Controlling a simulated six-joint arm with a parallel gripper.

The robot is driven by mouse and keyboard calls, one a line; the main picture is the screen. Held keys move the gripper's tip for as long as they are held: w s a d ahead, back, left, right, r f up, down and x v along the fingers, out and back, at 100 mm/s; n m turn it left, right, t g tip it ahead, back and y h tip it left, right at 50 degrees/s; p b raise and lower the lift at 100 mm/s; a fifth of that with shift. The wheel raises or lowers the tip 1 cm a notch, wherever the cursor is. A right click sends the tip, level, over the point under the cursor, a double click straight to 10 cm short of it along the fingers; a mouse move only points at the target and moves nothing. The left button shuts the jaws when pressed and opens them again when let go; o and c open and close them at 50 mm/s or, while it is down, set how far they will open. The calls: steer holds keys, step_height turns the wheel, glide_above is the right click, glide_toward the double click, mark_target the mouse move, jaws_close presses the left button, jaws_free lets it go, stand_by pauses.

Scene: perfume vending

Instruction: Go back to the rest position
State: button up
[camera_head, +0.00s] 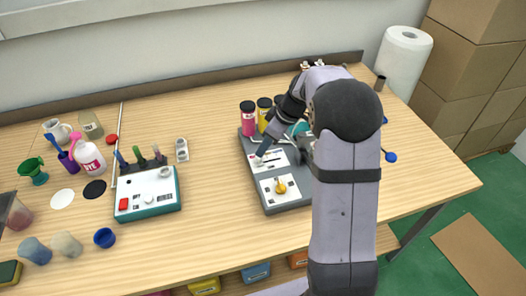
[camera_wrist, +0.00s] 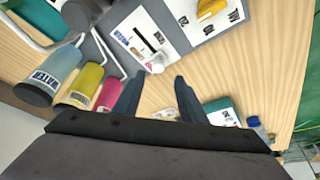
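My gripper (camera_head: 264,152) is over the white panel of the grey perfume machine (camera_head: 290,205) in the head view, with the arm bent back toward the right. In the wrist view my gripper (camera_wrist: 160,80) has its two dark fingers apart with nothing held between them. A small white knob on the machine's white panel (camera_wrist: 140,35) shows just past the fingertips. I cannot tell whether the fingers touch it. The yellow knob (camera_head: 281,187) is on the near panel. My arm hides the machine's right side in the head view.
Pink (camera_wrist: 108,95), yellow (camera_wrist: 80,85) and bluish (camera_wrist: 50,72) bottles stand at the machine's back. A teal-and-white device (camera_head: 147,195) and several bottles and cups are to the left. A paper roll (camera_head: 402,62) stands at the back right.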

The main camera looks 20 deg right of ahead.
steer(key=shift+s+d+r, duration=0.15)
steer(key=shift+d+r, duration=0.05)
steer(key=shift+r, duration=0.45)
steer(key=shift+s, duration=0.1)
steer(key=s+a+f+m+g+h, duration=0.1)
steer(key=s+m, duration=0.3)
steer(key=s, duration=1)
steer(key=s+a+f+m+g+h, duration=0.2)
steer(key=s+a+m, duration=0.2)
steer(key=s, duration=0.9)
steer(key=shift+s+a+f+m, duration=0.2)
steer(key=shift+s+m, duration=0.15)
steer(key=shift+m, duration=0.15)
